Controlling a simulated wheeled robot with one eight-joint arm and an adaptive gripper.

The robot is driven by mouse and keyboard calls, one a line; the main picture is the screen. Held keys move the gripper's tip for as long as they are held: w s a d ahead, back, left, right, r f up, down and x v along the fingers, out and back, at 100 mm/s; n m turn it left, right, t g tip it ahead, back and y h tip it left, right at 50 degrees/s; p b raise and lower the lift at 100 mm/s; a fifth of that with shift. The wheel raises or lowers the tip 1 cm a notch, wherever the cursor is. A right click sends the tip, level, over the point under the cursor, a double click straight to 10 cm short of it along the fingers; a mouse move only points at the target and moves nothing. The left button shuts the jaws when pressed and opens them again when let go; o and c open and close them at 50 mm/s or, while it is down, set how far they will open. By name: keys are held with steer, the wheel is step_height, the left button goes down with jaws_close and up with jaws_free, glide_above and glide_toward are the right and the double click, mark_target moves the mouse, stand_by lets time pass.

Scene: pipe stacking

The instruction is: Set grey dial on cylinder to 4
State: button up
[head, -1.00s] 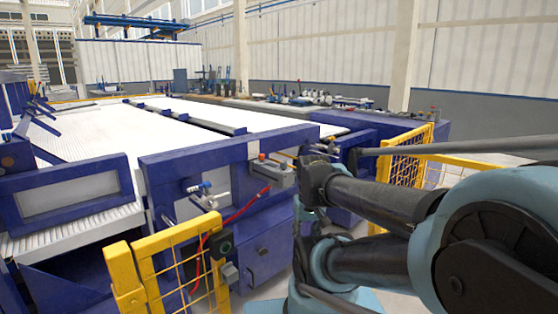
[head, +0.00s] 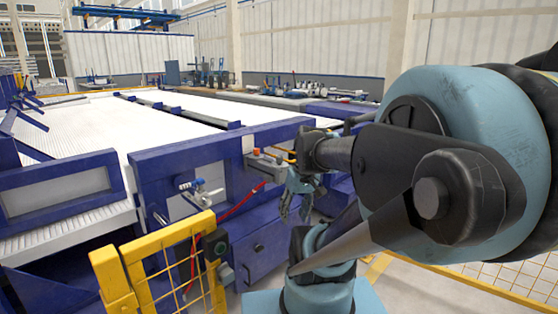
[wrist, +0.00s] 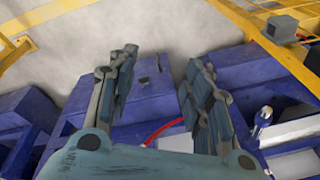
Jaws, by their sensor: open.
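A small silver cylinder fitting with a blue end (head: 201,190) sticks out from the front of the blue machine in the head view. It also shows at the right of the wrist view (wrist: 263,119). I cannot make out a separate grey dial or any numbers on it. My gripper (head: 294,212) hangs fingers down, to the right of the fitting and apart from it. In the wrist view my gripper (wrist: 162,60) is open, with its two fingers well apart and nothing between them.
A yellow mesh guard (head: 165,270) stands in front of the machine at lower left. A red hose (head: 240,205) runs down the machine front. A grey control box with an orange button (head: 262,163) sits on the machine's edge. Pale floor (wrist: 75,60) lies beyond my fingers.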

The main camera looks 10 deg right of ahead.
steer(key=w+d+r+n+y, duration=0.1)
steer(key=w+r+n+y, duration=0.3)
steer(key=w, duration=0.6)
steer(key=w+d+r+n+y, duration=0.1)
steer(key=w+r+n+y, duration=0.1)
steer(key=w+r, duration=0.5)
steer(key=n+t+y, duration=0.3)
steer(key=n+y, duration=0.2)
steer(key=n, duration=0.1)
glide_toward(279, 157)
steer(key=x, duration=1)
steer(key=shift+w+d+f, duration=0.15)
steer(key=shift+w, duration=0.25)
steer(key=shift+c, duration=0.2)
steer(key=c, duration=1)
